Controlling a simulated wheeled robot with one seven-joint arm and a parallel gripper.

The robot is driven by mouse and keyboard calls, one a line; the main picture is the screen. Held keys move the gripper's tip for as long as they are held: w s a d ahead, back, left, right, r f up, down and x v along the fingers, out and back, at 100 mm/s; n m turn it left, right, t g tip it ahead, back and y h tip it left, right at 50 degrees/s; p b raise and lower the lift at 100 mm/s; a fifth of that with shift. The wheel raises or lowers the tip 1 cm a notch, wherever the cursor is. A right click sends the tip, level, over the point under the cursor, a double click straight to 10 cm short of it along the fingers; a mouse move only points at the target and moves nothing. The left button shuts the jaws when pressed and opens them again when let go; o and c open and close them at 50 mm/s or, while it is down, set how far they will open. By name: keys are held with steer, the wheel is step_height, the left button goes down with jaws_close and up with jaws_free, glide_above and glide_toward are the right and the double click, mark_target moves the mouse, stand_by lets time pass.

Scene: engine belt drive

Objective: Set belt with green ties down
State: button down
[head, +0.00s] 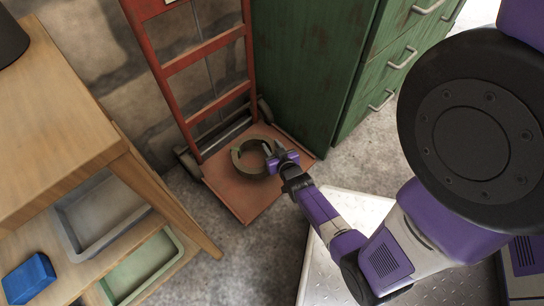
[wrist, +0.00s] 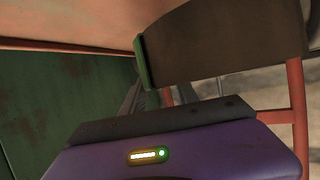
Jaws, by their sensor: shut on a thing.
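The belt with green ties (head: 239,158) is a dark, olive-tinted ring over the red foot plate (head: 240,204) of a hand truck. My gripper (head: 273,158) is shut on the right side of the ring. In the wrist view the belt (wrist: 225,45) is a broad dark band with a green tie (wrist: 144,62) at its left end, and my gripper (wrist: 136,95) shows as grey fingers by that end. The fingers hide part of the belt. I cannot tell whether the belt touches the plate or hangs just above it.
The hand truck's red frame (head: 168,87) rises behind the plate. A green drawer cabinet (head: 305,75) stands close on the right. A wooden bench (head: 60,110) is at left, with a grey tray (head: 75,232), a green tray (head: 125,290) and a blue box (head: 28,279) below its top.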

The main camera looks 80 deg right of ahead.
step_height(320, 180, down, 4)
steer(key=b, duration=0.2)
steer(key=shift+f+b, duration=0.15)
steer(key=shift+b, duration=0.25)
steer(key=c, duration=0.9)
jaws_free()
steer(key=p+v, duration=0.6)
steer(key=v, duration=0.4)
steer(key=shift+s+a, duration=0.25)
steer(key=shift+a, duration=0.05)
steer(key=a+r+n+t+y, duration=0.4)
steer(key=a+r+n, duration=0.1)
steer(key=a+r, duration=0.95)
steer(key=s+a+r+n+t+y, duration=0.1)
steer(key=a+r+n+y, duration=0.1)
steer(key=a+r, duration=0.2)
steer(key=s+a+r+n+t+y, duration=0.1)
steer(key=a+r, duration=0.4)
steer(key=r, duration=0.5)
steer(key=s+a+r+n+t+y, duration=0.1)
steer(key=s+a+r+n+y, duration=0.1)
steer(key=r, duration=0.6)
steer(key=shift+a+n+y, duration=0.5)
steer(key=shift+a+y, duration=0.4)
steer(key=shift+a, duration=0.5)
